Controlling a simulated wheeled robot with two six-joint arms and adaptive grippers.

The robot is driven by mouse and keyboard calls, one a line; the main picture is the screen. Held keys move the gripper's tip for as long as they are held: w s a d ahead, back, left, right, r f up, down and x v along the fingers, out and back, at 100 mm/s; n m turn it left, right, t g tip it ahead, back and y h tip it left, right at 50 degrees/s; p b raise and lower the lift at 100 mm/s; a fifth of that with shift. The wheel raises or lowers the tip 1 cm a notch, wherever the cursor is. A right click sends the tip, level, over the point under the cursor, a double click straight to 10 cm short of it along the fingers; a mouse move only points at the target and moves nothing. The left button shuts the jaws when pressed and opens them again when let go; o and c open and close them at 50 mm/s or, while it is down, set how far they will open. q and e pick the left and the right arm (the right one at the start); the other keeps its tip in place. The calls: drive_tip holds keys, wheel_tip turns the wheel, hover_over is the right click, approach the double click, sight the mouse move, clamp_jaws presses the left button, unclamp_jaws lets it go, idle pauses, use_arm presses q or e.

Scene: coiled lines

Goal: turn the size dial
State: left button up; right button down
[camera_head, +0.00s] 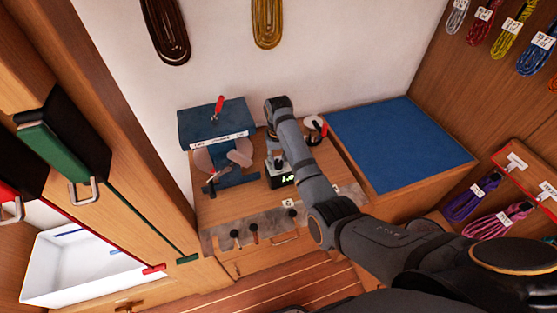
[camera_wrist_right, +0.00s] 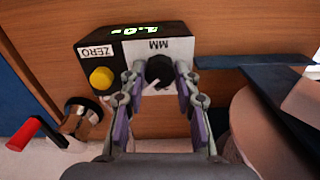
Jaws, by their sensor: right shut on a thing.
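The size dial is a black knob (camera_wrist_right: 159,69) on the "MM" face of a small dark box (camera_wrist_right: 90,52) in the right wrist view. A white pointer shows on it. The box has a yellow button (camera_wrist_right: 101,78) under a "ZERO" label and a green lit display (camera_wrist_right: 137,31), upside down here. In the head view the box's display (camera_head: 287,179) reads about 1.0. My right gripper (camera_wrist_right: 161,75) has one finger on each side of the knob and is shut on it. In the head view the right arm partly hides the box. My left gripper is out of view.
A blue machine (camera_head: 217,122) with a red-handled lever stands left of the box. A blue-topped block (camera_head: 395,145) is to the right. Black knobs line the bench's front edge (camera_head: 255,232). A white bin (camera_head: 75,272) is at lower left. Coiled lines hang on the walls.

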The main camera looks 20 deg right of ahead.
drive_tip(key=shift+r+n+p, duration=0.2)
drive_tip(key=shift+n+p, duration=0.5)
drive_tip(key=shift+p, duration=0.25)
drive_tip(key=n+p, duration=0.2)
drive_tip(key=shift+p, duration=0.35)
drive_tip(key=n+p, duration=0.2)
drive_tip(key=n, duration=0.1)
drive_tip(key=shift+n+p, duration=0.5)
drive_tip(key=shift+n, duration=0.5)
drive_tip(key=shift+f+n, duration=0.15)
drive_tip(key=shift+n, duration=0.65)
drive_tip(key=n, duration=0.2)
drive_tip(key=shift+n+p, duration=0.3)
drive_tip(key=shift+n, duration=0.1)
drive_tip(key=n, duration=0.3)
drive_tip(key=shift+n, duration=1.9)
drive_tip(key=shift+f+n, duration=0.1)
drive_tip(key=shift+n, duration=0.2)
